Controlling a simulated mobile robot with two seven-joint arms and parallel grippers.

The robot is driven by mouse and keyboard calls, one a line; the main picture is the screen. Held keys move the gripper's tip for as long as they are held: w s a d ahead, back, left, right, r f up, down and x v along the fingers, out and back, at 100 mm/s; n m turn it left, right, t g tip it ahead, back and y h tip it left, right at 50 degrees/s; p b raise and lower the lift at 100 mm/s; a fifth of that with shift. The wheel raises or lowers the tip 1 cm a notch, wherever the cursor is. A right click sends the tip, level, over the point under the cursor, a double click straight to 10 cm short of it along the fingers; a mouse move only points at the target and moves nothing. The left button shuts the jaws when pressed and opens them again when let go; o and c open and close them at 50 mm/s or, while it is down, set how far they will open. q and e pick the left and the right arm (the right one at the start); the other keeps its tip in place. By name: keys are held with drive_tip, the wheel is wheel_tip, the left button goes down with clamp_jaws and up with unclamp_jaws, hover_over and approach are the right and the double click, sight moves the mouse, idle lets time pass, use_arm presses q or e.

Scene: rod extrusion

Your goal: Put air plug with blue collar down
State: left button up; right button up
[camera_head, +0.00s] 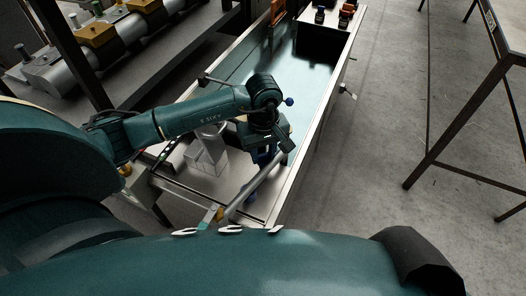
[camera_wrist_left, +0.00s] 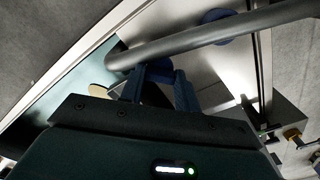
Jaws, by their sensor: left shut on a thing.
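My left gripper (camera_head: 265,155) points down over the near end of the long metal trough, close beside a grey bent pipe. In the left wrist view its two blue fingers (camera_wrist_left: 160,82) are closed around a small bluish piece, mostly hidden between them. I take it to be the air plug with blue collar (camera_wrist_left: 158,70), but its shape is not clear. The grey pipe (camera_wrist_left: 210,38) crosses just beyond the fingertips; I cannot tell whether they touch. My right gripper is not in view.
A pale metal block (camera_head: 208,150) stands left of the gripper. A blue round part (camera_wrist_left: 222,36) sits behind the pipe. Small dark and orange items (camera_head: 346,12) stand at the far end.

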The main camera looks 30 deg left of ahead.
use_arm(q)
drive_tip(key=shift+f, duration=0.35)
drive_tip(key=shift+f, duration=0.1)
drive_tip(key=shift+f+b, duration=0.15)
drive_tip(key=shift+b, duration=0.15)
drive_tip(key=o, duration=1)
drive_tip(key=shift+c, duration=0.2)
